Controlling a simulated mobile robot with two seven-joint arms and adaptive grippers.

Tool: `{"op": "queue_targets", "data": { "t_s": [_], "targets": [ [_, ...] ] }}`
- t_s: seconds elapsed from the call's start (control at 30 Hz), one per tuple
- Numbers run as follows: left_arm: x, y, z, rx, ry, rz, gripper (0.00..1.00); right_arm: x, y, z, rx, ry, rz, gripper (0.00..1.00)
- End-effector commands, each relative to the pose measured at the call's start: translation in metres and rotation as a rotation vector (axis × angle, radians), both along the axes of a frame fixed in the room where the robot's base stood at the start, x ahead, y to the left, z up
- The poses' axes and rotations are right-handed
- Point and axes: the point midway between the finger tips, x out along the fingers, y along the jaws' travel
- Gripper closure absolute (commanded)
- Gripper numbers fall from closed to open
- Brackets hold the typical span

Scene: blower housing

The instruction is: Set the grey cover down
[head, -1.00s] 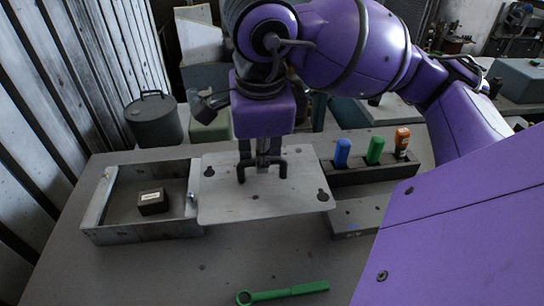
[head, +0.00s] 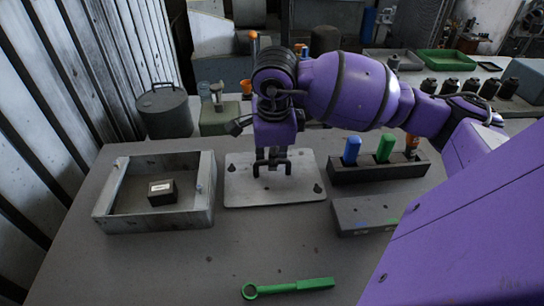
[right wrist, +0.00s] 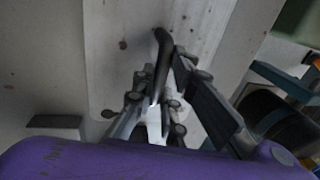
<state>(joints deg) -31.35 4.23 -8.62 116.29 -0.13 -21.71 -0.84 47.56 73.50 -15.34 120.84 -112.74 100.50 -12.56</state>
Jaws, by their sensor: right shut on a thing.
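The grey cover (head: 240,190) is a flat rectangular plate with keyhole-shaped holes and a dark bar handle on top. It lies level at the middle of the table, right of the open housing, at or very near the tabletop; I cannot tell whether it touches. My right gripper (head: 272,160) points down and is shut on the handle. In the right wrist view the plate (right wrist: 105,65) fills the upper middle, with the handle between the fingers (right wrist: 160,100). The open grey housing (head: 150,222) stands at left with a small black block (head: 161,192) inside. My left gripper is not in view.
A dark rack (head: 375,172) holding blue, green and orange-topped items stands right of the cover. A grey block (head: 362,216) lies in front of it. A green ring-ended tool (head: 290,287) lies at the front. A grey canister (head: 164,112) stands behind the housing. Table between is clear.

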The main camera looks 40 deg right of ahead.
Motion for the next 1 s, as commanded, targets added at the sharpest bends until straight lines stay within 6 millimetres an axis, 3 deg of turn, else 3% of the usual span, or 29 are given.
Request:
{"op": "queue_targets", "data": {
  "t_s": [0.33, 0.37, 0.5, 0.8, 1.0],
  "targets": [
    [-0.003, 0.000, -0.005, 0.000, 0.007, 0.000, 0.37, 0.000, 0.000, -0.004, -0.001, -0.002, 0.000, 1.00],
    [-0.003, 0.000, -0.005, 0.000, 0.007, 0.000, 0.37, 0.000, 0.000, -0.004, -0.001, -0.001, 0.000, 0.86],
    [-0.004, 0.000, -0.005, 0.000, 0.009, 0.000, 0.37, 0.000, 0.000, -0.003, -0.001, -0.001, 0.000, 0.70],
    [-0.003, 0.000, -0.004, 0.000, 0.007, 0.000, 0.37, 0.000, 0.000, -0.001, 0.000, -0.002, 0.000, 0.70],
    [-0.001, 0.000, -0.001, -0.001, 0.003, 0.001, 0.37, -0.001, 0.002, 0.021, -0.001, -0.007, 0.002, 0.70]
  ]
}}
